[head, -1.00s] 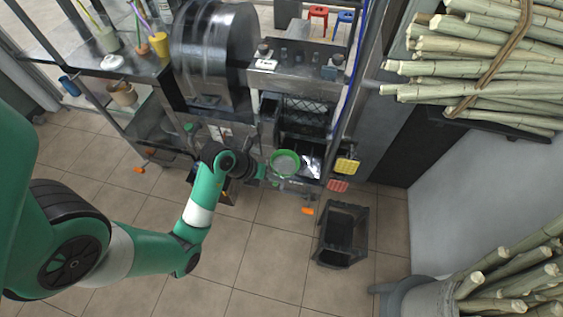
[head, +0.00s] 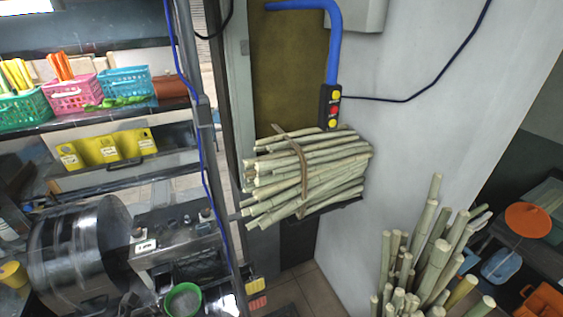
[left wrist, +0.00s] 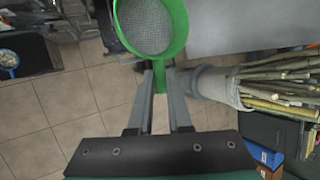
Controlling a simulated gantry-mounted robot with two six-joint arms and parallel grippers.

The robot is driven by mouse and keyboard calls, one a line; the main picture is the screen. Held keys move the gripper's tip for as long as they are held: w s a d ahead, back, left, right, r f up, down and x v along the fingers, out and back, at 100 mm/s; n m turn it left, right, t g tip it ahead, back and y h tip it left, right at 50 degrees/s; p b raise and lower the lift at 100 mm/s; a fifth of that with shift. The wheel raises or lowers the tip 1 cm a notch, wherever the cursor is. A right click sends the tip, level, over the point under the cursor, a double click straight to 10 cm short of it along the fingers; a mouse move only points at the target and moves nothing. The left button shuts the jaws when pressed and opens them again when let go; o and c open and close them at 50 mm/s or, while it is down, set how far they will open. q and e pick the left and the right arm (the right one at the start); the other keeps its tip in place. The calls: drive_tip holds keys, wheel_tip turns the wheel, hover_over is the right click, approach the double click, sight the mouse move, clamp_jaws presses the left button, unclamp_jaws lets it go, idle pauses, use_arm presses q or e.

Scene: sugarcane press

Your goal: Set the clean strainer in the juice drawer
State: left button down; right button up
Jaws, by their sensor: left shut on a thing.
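The strainer is a round green-rimmed sieve with pale mesh, in the head view at the bottom edge (head: 183,301). In the left wrist view the strainer (left wrist: 152,24) fills the top middle, its green handle pointing down between my fingers. My left gripper (left wrist: 160,82) is shut on this handle and holds the strainer above the floor. In the head view the strainer shows in front of the metal press, left of a shiny metal part (head: 219,296) that may be the juice drawer; I cannot tell for sure. My right gripper is in neither current view.
The metal press drum (head: 82,255) stands at left. A bundle of sugarcane (head: 305,175) lies on a wall shelf, and upright canes (head: 425,260) stand at lower right. Colored baskets (head: 70,95) sit on a shelf. Tiled floor (left wrist: 60,110) is clear at left in the left wrist view.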

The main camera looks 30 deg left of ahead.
use_arm(q)
wheel_tip(320, 180, up, 15)
drive_tip(key=p, duration=1.2)
use_arm(e)
wheel_tip(320, 180, up, 15)
use_arm(q)
drive_tip(key=shift+f, duration=0.15)
use_arm(e)
drive_tip(key=shift+f, duration=0.15)
